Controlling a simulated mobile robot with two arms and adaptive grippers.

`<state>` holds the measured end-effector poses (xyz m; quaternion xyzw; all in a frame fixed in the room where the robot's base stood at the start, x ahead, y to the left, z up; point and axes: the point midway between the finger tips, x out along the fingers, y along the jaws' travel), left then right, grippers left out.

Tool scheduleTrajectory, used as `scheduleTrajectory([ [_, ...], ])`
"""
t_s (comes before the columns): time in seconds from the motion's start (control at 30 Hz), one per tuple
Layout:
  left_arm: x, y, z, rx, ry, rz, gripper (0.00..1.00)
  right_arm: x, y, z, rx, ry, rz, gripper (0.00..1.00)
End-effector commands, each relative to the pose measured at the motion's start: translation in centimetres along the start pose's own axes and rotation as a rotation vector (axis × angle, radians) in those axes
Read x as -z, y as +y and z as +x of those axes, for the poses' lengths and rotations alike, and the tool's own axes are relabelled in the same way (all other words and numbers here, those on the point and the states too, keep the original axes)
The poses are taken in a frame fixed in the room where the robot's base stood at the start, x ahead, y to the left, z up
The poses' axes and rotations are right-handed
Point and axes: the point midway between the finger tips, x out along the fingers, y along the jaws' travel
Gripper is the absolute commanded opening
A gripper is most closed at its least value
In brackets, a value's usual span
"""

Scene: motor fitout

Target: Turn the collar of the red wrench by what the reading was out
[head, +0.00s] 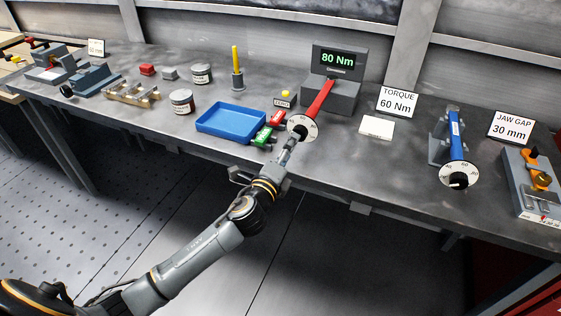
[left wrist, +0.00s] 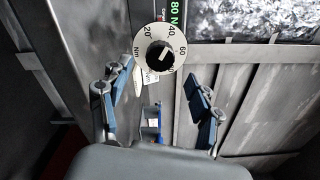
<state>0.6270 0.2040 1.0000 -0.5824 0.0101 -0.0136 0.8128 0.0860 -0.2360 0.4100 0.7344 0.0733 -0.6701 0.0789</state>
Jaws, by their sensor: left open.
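The red wrench (head: 320,98) rests with its far end at the tester (head: 338,92), whose display (head: 338,59) reads 80 Nm. A round white dial with a black collar knob (head: 302,126) is at its near end, facing me. In the left wrist view the dial (left wrist: 143,42) shows 20, 40, 60 and Nm around the black collar (left wrist: 159,57). My left gripper (head: 293,143) is in front of the collar. Its fingers (left wrist: 157,88) are open on either side, apart from the collar, with nothing between them. A card (head: 396,102) reads TORQUE 60 Nm. My right gripper is not in view.
A blue tray (head: 203,127) and green and red blocks (head: 264,135) lie left of the dial. A blue wrench (head: 455,130) with its own dial stands at right, near the JAW GAP 30 mm card (head: 510,128). A white pad (head: 377,127) lies between the wrenches.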

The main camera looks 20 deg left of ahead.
Motion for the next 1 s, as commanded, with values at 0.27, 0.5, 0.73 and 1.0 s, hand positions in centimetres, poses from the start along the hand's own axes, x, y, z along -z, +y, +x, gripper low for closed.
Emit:
scheduleTrajectory([
  [0.27,0.0,0.1,-4.9,-0.001,0.0,0.0,0.63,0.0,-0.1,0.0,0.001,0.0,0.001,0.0],
  [0.5,0.0,0.0,-6.0,-0.001,-0.001,0.0,0.63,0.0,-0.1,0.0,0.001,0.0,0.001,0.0],
  [0.73,0.0,0.0,-5.9,0.0,-0.001,0.0,0.63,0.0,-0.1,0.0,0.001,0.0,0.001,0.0],
  [1.0,0.2,1.5,-5.8,-0.03,0.004,-0.022,0.63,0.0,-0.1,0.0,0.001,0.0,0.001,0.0],
])
